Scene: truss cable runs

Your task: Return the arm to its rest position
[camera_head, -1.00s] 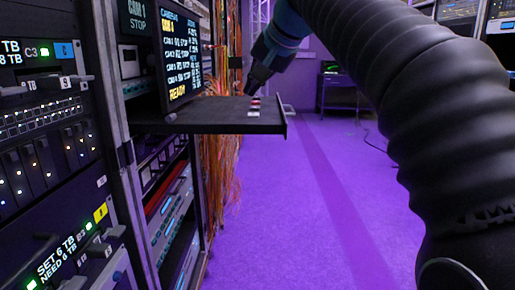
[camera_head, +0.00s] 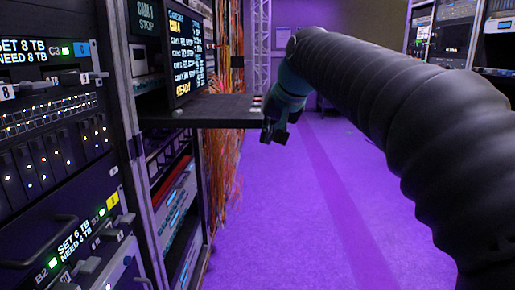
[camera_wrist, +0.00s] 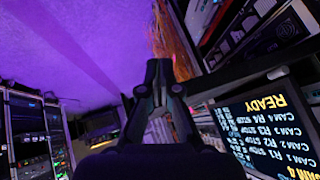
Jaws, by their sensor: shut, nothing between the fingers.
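My gripper (camera_head: 276,132) hangs at the end of my black-sleeved arm, just right of the pull-out shelf (camera_head: 205,110), with its tip pointing down over the aisle. The gripper looks shut, with nothing held. In the wrist view my gripper (camera_wrist: 159,75) shows in the middle, its fingers together. The small buttons (camera_head: 257,104) at the shelf's right end are partly hidden behind the gripper. I cannot tell the exact gap between the gripper and the shelf edge.
A screen (camera_head: 185,55) with camera lines stands on the shelf; it shows upside down in the wrist view (camera_wrist: 265,125). Left are racks with drive bays (camera_head: 50,150). Orange cables (camera_head: 222,160) hang behind the shelf. The purple floor (camera_head: 300,220) is clear. Another rack (camera_head: 450,35) stands at the right.

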